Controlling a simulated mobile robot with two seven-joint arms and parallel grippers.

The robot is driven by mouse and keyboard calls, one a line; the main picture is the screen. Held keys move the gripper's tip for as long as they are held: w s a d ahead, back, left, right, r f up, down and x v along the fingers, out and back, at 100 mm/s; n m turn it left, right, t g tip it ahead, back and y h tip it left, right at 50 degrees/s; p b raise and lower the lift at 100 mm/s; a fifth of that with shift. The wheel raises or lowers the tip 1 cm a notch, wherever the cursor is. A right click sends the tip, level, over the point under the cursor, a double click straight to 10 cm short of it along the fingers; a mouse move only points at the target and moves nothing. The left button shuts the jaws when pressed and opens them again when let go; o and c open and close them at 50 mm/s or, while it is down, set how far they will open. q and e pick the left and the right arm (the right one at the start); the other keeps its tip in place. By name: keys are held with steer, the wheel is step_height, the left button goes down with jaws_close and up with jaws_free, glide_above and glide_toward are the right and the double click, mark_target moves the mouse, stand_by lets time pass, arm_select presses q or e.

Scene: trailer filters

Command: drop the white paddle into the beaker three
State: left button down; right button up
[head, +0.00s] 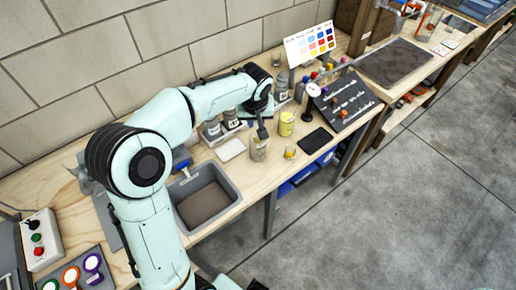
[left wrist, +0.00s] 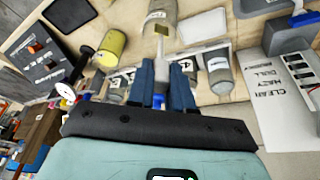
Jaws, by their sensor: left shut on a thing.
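My left gripper (head: 263,131) points down just above a clear, greyish beaker (head: 258,152) on the bench; this beaker also shows at the top of the left wrist view (left wrist: 159,10). The blue fingers (left wrist: 166,75) are shut on a thin, pale piece that appears to be the paddle (left wrist: 162,50). A tan, flat end shows in front of the beaker's mouth; I cannot tell whether it is inside the rim. The beaker's label is too small to read as a number.
A white pad (head: 231,149) lies left, beside a grey basin (head: 207,201). Grey jars (head: 212,129) stand behind. A black slab (head: 316,140) and slanted tool board (head: 345,101) lie right.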

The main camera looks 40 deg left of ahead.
arm_select(q)
step_height(320, 180, down, 5)
steer(key=shift+s+r+b, duration=0.15)
steer(key=shift+b, duration=1.05)
arm_select(e)
steer(key=s+f, duration=0.2)
steer(key=f, duration=0.1)
steer(key=shift+f, duration=0.15)
arm_select(q)
steer(key=c, duration=0.9)
jaws_free()
steer(key=shift+c, duration=0.2)
steer(key=p+v, duration=0.1)
steer(key=v, duration=1.2)
steer(key=shift+r, duration=0.2)
arm_select(e)
steer(key=shift+w+r, duration=0.35)
steer(key=shift+r, duration=0.25)
